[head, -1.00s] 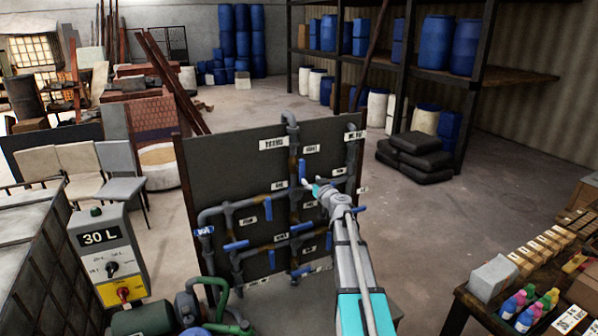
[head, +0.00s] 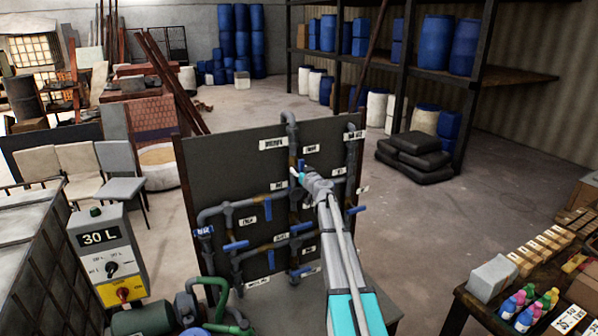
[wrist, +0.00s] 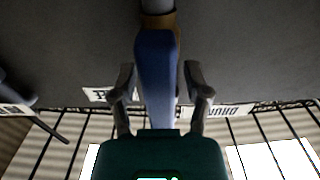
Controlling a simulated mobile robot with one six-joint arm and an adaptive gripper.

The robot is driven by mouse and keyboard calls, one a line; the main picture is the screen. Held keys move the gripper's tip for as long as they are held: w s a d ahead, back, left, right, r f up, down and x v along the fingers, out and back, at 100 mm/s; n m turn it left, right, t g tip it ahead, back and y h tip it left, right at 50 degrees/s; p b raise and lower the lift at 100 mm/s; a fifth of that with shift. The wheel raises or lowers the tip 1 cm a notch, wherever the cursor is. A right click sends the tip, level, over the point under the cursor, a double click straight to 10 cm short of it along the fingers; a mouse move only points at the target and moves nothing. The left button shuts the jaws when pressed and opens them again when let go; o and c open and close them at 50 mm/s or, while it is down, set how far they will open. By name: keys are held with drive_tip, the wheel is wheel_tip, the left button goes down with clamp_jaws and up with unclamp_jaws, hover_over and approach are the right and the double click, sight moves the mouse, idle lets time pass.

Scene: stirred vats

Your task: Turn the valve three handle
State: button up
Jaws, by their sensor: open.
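A dark pipe panel (head: 215,165) with grey and brown pipes, white labels and several blue valve handles stands in the middle of the head view. My gripper (head: 299,172) is at its upper middle, in front of a blue handle (head: 301,163) that it mostly hides. In the wrist view the blue handle (wrist: 156,75) runs lengthwise between the two fingers of my open gripper (wrist: 157,82). A gap shows on each side of the handle. The labels are too small or partly hidden, so I cannot tell which valve is number three.
Other blue handles (head: 236,245) and pipes (head: 228,207) lie close by on the panel. A control box reading 30 L (head: 105,250) stands at left. A table with bottles and boxes (head: 493,280) is at right.

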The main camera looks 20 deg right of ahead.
drive_tip(key=shift+c, duration=0.2)
clamp_jaws()
drive_tip(key=shift+m, duration=0.3)
drive_tip(key=m, duration=0.8)
drive_tip(key=shift+m, duration=0.4)
drive_tip(key=m, duration=0.8)
drive_tip(key=shift+m, duration=0.3)
